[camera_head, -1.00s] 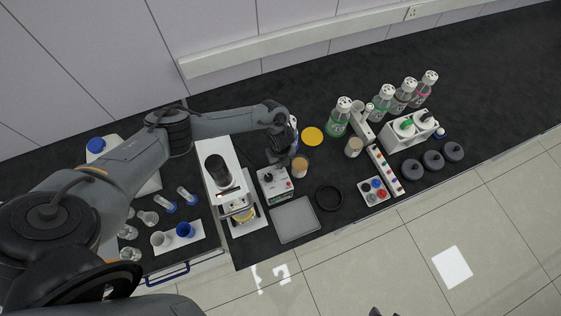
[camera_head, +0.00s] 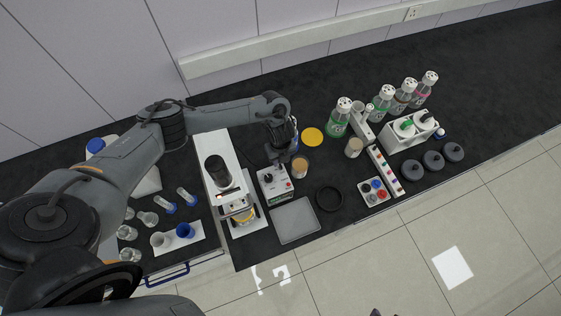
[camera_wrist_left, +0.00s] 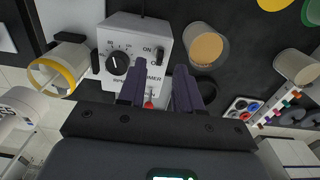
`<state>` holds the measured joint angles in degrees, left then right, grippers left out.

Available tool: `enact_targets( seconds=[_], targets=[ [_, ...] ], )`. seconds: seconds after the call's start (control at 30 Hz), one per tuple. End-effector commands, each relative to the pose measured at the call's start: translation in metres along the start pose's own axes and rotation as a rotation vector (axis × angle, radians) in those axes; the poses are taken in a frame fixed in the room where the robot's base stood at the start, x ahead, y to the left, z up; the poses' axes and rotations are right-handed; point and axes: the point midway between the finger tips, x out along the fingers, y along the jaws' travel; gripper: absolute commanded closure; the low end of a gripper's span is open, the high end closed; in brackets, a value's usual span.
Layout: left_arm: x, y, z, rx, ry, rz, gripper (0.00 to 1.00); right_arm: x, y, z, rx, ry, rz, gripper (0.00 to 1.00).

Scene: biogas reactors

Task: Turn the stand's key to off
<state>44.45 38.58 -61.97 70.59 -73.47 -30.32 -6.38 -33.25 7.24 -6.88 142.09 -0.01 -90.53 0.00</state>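A white control box (camera_head: 274,183) stands on the black bench; in the wrist view it (camera_wrist_left: 118,30) carries a round black dial (camera_wrist_left: 117,63), a small black key or switch (camera_wrist_left: 158,55) by the ON and OFF marks, and a red-tipped part (camera_wrist_left: 149,104). The key stands roughly upright in the picture; its exact setting is too small to tell. My left gripper (camera_head: 283,157) hangs over the box's far right side. In the wrist view its two dark fingers (camera_wrist_left: 161,78) are apart and empty, with the key just beyond and between their tips. My right gripper is not in view.
A white stand (camera_head: 215,150) with a black cylinder is left of the box. A beige-filled jar (camera_head: 300,168) is close right of it, then a black ring (camera_head: 329,198). A grey tray (camera_head: 295,221) lies in front. Bottles (camera_head: 339,118) stand farther right.

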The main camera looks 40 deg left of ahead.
Motion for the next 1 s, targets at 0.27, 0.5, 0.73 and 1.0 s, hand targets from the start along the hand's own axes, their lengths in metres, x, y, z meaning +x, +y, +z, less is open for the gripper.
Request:
enact_targets(
  seconds=[0.27,0.5,0.73,1.0],
  targets=[
    [-0.047,-0.001,0.001,0.002,-0.001,-0.004,0.66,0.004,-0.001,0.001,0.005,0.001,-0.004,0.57],
    [-0.069,-0.001,0.000,0.001,0.000,-0.002,0.66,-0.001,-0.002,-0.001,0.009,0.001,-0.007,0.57],
    [-0.071,0.000,0.000,0.000,0.000,-0.001,0.66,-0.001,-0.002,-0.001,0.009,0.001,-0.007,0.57],
    [-0.071,0.000,0.000,0.000,0.000,-0.001,0.66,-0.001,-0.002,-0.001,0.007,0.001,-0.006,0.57]
  ],
)
